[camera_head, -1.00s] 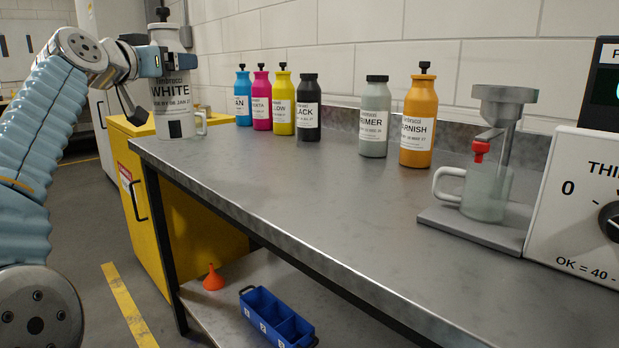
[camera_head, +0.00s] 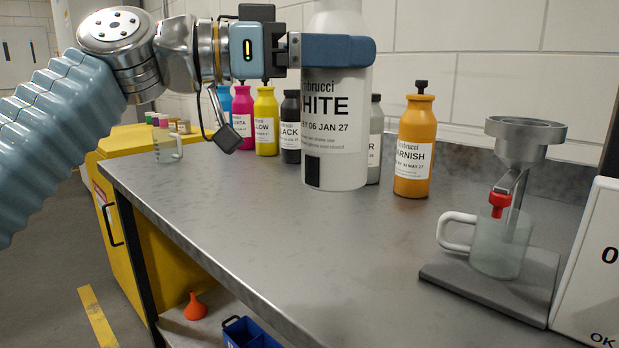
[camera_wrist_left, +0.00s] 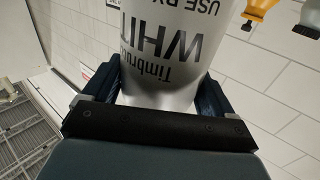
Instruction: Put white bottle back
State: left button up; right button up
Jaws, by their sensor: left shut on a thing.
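The white bottle (camera_head: 336,130) is upright in front of the row of bottles, its label reading WHITE in part. In the left wrist view the white bottle (camera_wrist_left: 165,50) fills the space between the two dark fingers of my left gripper (camera_wrist_left: 160,95). I cannot tell whether the bottle's base touches the bench. It partly hides the primer bottle (camera_head: 375,145). My right gripper is not in view.
On the grey bench (camera_head: 240,220) stand the magenta (camera_head: 243,118), yellow (camera_head: 265,125), black (camera_head: 290,130) and varnish (camera_head: 413,150) bottles. A glass mug (camera_head: 500,245) sits under a funnel stand (camera_head: 522,135) at right. A clear jug (camera_head: 168,146) stands at the left. The bench front is clear.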

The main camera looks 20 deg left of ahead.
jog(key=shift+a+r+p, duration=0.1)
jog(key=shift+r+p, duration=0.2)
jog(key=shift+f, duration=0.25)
jog(key=shift+b, duration=0.35)
pick_arm(q)
jog(key=w+a+f, duration=0.7)
jog(key=w+f, duration=0.3)
jog(key=f, duration=0.2)
jog(key=shift+w+a+f, duration=0.2)
jog(key=shift+w+a, duration=0.1)
jog(key=shift+f, duration=0.1)
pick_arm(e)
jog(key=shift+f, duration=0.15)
